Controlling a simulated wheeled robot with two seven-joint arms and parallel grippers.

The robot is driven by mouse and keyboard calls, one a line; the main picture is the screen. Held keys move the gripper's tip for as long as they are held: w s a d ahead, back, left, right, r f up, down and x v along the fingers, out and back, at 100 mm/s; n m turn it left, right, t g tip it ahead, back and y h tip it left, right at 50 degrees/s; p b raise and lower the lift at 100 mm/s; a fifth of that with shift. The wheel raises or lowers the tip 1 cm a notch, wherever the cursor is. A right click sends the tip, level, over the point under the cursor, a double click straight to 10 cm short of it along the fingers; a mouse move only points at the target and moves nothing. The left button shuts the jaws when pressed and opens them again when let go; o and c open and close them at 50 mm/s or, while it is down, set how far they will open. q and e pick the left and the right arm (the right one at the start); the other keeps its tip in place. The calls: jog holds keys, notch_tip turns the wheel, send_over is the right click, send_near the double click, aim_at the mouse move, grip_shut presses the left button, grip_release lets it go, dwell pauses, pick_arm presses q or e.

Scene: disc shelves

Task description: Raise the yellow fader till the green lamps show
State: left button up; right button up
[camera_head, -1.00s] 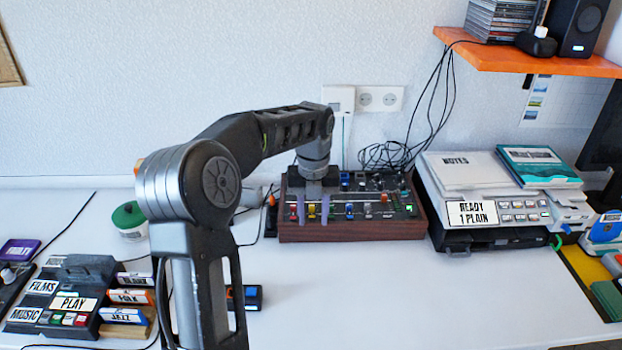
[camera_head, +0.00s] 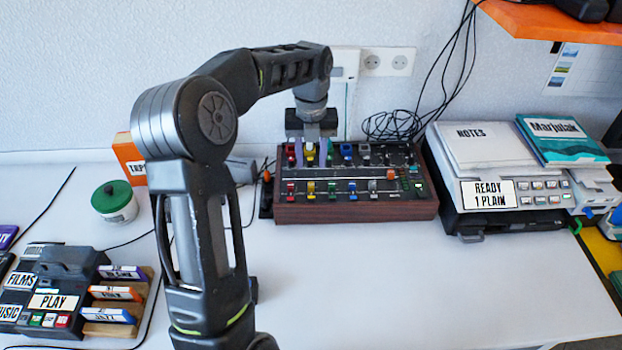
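The mixing desk (camera_head: 355,212) with wooden sides stands against the wall at the centre. It has two rows of coloured caps. A yellow cap (camera_head: 310,150) is in the far row and another yellow cap (camera_head: 311,187) in the near row. My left gripper (camera_head: 311,155) points down over the far row. Its two fingers are apart, one on each side of the far yellow cap, with gaps visible; I cannot tell whether they touch it. Small green marks (camera_head: 406,184) show at the desk's right; I cannot tell whether they are lit lamps. My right gripper is out of view.
A machine labelled READY 1 PLAIN (camera_head: 530,200) stands close to the desk's right. A green-lidded jar (camera_head: 115,203) and a dark player (camera_head: 62,262) are at the left. Black cables (camera_head: 395,125) lie behind the desk. The table in front is clear.

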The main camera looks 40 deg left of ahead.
aim_at(311, 184)
pick_arm(q)
notch_tip(311, 184, down, 8)
jog(key=shift+r, duration=0.15)
dwell(0.3)
grip_shut()
dwell(1.4)
